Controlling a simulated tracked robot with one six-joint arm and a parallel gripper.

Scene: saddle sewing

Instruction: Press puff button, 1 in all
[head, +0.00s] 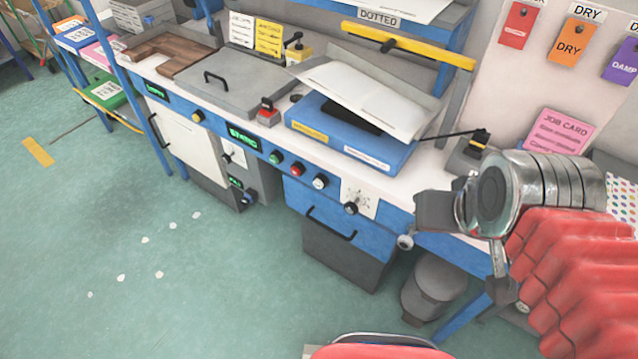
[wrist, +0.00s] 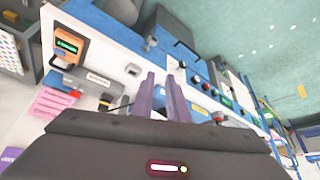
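No button has a readable "puff" label, so I cannot tell which one it is. In the head view a green button (head: 276,157), a red button (head: 297,169) and a white button (head: 320,181) sit in a row on the blue front panel. A small box with a red top (head: 267,112) stands on the bench above them. My gripper's fingers (wrist: 162,78) show in the wrist view, apart and with nothing visible between them. They are right of the buttons in the head view, not touching them. My arm shows at the right there; the fingertips are hard to make out.
The bench holds a blue tray with papers (head: 365,145), a grey lidded box (head: 232,85) and a yellow bar (head: 408,46). A black knob (head: 350,208) is right of the buttons. A grey bin (head: 433,285) stands below. The green floor (head: 120,200) at left is mostly clear.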

